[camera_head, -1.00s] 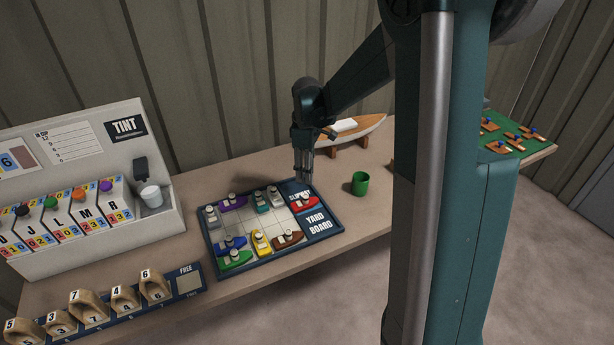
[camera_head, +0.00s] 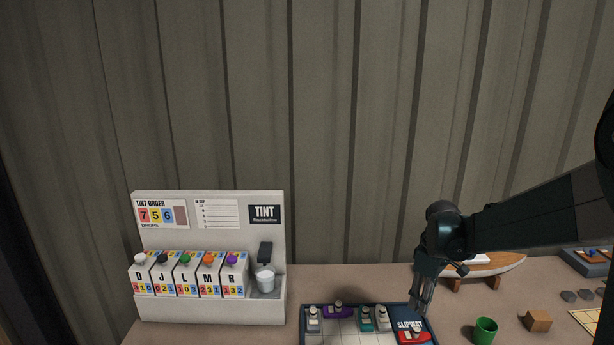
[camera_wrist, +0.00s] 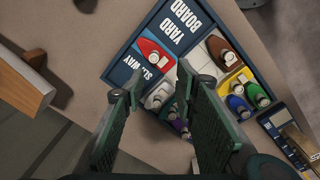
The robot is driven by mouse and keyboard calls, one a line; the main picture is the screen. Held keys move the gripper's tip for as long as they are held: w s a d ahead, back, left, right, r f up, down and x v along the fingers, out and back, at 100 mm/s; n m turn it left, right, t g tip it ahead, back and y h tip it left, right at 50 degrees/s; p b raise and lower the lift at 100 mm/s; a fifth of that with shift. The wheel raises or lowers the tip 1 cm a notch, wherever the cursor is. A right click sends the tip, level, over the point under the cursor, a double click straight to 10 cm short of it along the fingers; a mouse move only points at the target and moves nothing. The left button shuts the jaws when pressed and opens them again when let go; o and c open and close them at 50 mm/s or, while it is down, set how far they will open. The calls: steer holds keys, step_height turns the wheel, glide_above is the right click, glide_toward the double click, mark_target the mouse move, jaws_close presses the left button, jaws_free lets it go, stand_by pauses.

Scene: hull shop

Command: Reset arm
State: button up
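My gripper (camera_head: 421,303) hangs above the back right part of the yard board (camera_head: 301,325), near the slipway. In the wrist view my gripper (camera_wrist: 152,86) has its two fingers well apart, with nothing held between them. The red boat (camera_head: 413,337) sits on the slipway strip; it also shows in the wrist view (camera_wrist: 153,55). A grey boat (camera_head: 313,321), a purple boat (camera_head: 338,310) and a teal boat (camera_head: 365,318) stand along the back of the board. The wrist view also shows a brown boat (camera_wrist: 224,55) and a yellow boat (camera_wrist: 234,83).
The tint stand (camera_head: 210,310) with several lettered bottles stands left. A model hull (camera_head: 490,267) lies behind, close to my gripper. A ribbed wall (camera_head: 320,130) closes the back.

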steer(key=s+a+r+m+t, duration=0.35)
steer(key=s+a+r, duration=0.45)
steer(key=s+r, duration=0.4)
steer(key=s+a+f+m+t, duration=0.1)
steer(key=s+a+m+t, duration=0.2)
steer(key=s, duration=1.3)
steer(key=shift+s+a+m, duration=0.15)
steer(key=shift+a+m, duration=0.8)
steer(key=shift+a, duration=0.65)
step_height(320, 180, down, 12)
steer(key=b, duration=1.2)
steer(key=shift+r, duration=0.15)
steer(key=shift+r+p, duration=1.8)
steer(key=shift+p, duration=0.15)
